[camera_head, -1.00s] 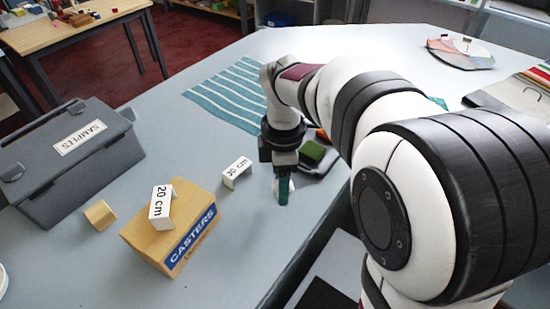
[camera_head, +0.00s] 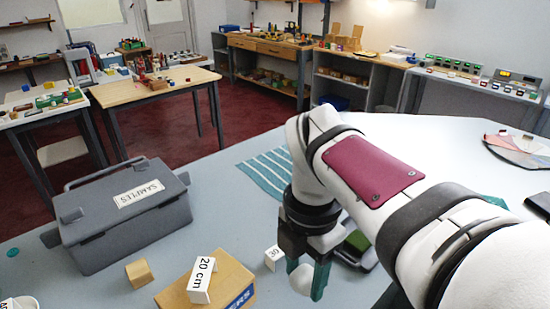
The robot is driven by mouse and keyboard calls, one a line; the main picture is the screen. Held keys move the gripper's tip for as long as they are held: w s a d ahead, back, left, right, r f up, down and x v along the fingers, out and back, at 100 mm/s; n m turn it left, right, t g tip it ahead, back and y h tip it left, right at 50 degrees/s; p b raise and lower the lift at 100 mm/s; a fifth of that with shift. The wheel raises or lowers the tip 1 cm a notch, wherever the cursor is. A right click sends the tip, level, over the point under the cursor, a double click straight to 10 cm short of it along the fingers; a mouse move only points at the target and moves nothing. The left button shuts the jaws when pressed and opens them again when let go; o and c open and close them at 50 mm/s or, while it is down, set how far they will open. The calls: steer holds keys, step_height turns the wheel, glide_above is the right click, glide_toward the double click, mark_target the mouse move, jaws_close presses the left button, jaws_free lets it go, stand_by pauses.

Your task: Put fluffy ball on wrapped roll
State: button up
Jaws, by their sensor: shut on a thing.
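My gripper (camera_head: 308,276) has teal fingers and points down over the counter, just right of the "30 cm" marker. It is shut on a small white rounded thing, which looks like the fluffy ball (camera_head: 300,279); a finger partly covers it. I cannot tell how far it is above the counter. I cannot make out a wrapped roll in this view; my arm hides part of the counter at the right.
A tan box (camera_head: 234,278) carries a "20 cm" marker (camera_head: 201,280). The "30 cm" marker (camera_head: 274,258), a wooden block (camera_head: 139,273) and a grey SAMPLES case (camera_head: 125,214) stand left. A green item (camera_head: 358,240) lies behind the gripper. A striped cloth (camera_head: 266,172) lies farther back.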

steer(key=s+a+r+n, duration=0.2)
steer(key=s+a+n, duration=1)
steer(key=a, duration=0.4)
steer(key=s+a+f, duration=0.6)
steer(key=s+a, duration=0.1)
steer(key=shift+f, duration=0.2)
steer(key=f, duration=0.4)
steer(key=shift+s+a, duration=0.25)
steer(key=shift+a, duration=0.1)
steer(key=shift+f, duration=0.25)
steer(key=o, duration=1.3)
steer(key=shift+f, duration=0.1)
